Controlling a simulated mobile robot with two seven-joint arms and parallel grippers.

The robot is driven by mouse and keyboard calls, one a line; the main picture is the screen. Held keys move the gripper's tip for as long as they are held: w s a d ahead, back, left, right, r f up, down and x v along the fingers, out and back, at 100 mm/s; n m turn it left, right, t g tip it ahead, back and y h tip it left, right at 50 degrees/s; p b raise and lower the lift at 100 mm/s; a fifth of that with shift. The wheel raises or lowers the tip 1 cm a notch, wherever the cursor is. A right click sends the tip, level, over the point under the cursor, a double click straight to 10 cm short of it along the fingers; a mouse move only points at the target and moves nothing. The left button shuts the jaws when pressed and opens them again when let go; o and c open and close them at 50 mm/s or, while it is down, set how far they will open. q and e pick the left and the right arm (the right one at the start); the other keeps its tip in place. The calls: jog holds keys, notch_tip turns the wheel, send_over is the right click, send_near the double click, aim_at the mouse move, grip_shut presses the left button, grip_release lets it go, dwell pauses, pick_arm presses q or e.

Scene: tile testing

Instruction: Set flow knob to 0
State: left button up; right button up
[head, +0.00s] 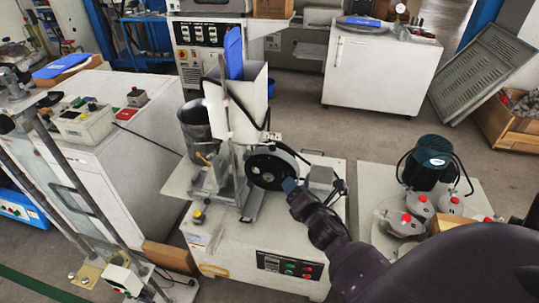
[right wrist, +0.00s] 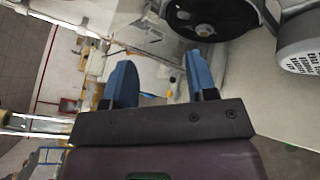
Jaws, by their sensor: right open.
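No part is clearly readable as the flow knob. A small black knob with a yellow base (head: 198,216) sits at the front left corner of the central machine's white cabinet (head: 225,240). Several small knobs or buttons are on the dark control panel (head: 290,266) on its front; their markings are too small to read. My right gripper (head: 289,184) is at the right of the black wheel (head: 272,166). In the right wrist view its two blue fingers (right wrist: 160,76) are apart with nothing held between them; the wheel (right wrist: 200,18) is beyond them. My left gripper is out of view.
A motor (head: 321,175) stands right of the wheel. A green motor and grey pots with red caps (head: 418,203) stand on the plate at right. A white cabinet with a control box (head: 84,124) is at left. Open floor (head: 370,130) lies behind the machine.

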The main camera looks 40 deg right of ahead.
aim_at(274, 150)
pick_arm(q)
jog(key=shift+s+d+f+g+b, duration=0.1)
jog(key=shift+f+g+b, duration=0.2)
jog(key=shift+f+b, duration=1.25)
pick_arm(e)
jog(key=shift+w+d+r+n+t+h, duration=0.15)
jog(key=shift+w+d+n, duration=0.9)
jog(key=shift+w, duration=1.7)
jog(key=shift+w+d+f+n+t+h, duration=0.2)
jog(key=shift+w+d+n, duration=0.45)
jog(key=shift+w+n, duration=1.4)
jog(key=shift+w+d+r+n+t+y, duration=0.2)
jog(key=shift+w+d+n, duration=0.5)
jog(key=shift+w, duration=2.7)
jog(key=shift+d, duration=0.15)
jog(key=c, duration=0.8)
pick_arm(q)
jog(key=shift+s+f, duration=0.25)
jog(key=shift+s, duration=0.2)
pick_arm(e)
grip_shut()
